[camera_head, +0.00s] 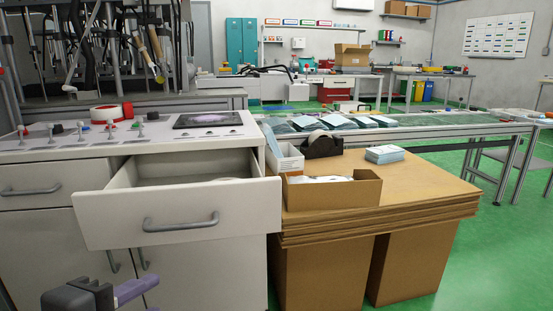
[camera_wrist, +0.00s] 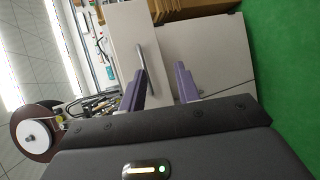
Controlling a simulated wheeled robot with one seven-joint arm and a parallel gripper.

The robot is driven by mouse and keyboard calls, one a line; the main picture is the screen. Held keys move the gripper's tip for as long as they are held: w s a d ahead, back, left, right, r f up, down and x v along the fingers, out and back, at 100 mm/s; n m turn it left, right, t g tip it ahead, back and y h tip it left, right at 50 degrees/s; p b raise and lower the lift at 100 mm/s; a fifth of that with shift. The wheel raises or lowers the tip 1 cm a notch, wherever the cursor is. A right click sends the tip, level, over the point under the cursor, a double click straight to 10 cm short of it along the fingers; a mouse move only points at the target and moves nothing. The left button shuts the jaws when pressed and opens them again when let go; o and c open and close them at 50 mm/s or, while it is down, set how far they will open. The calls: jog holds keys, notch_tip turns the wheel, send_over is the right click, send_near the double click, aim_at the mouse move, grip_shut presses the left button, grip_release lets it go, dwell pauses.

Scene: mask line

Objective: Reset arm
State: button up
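My gripper (camera_wrist: 160,85) shows two purple fingers set apart in the wrist view, with nothing held between them. In the head view only a dark part of my gripper and a purple finger (camera_head: 136,290) show at the bottom left, in front of the white cabinet (camera_head: 205,275) and below its drawer. The drawer (camera_head: 105,222) is pulled out, and its grey handle (camera_head: 181,222) faces me. The inside of the drawer is partly visible, with a pale item at the back. In the wrist view the drawer handle (camera_wrist: 141,58) appears beyond the fingers.
A cardboard-topped stand (camera_head: 440,185) right of the drawer holds an open carton (camera_head: 330,194), a tape dispenser (camera_head: 322,146) and a stack of packs (camera_head: 384,154). A conveyor (camera_head: 450,130) with blue packs runs behind. Green floor (camera_head: 490,260) is clear at the right.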

jog(key=w+d+f+m+g+h+p, duration=0.1)
jog(key=w+d+m+g+p, duration=0.15)
jog(key=d, duration=0.55)
jog(key=w+d+f+m+g+p, duration=0.15)
jog(key=w+d+g, duration=0.25)
jog(key=d, duration=0.4)
jog(key=s+d+f+m+y+p, duration=0.1)
jog(key=s+d+m+y+p, duration=0.1)
jog(key=d+m, duration=0.4)
jog(key=s+d+f+m+g+y+p, duration=0.1)
jog(key=d+m, duration=0.4)
jog(key=d, duration=0.6)
jog(key=shift+s+m+y+p, duration=0.4)
jog(key=shift+s+y+p, duration=0.5)
jog(key=shift+y+p, duration=0.25)
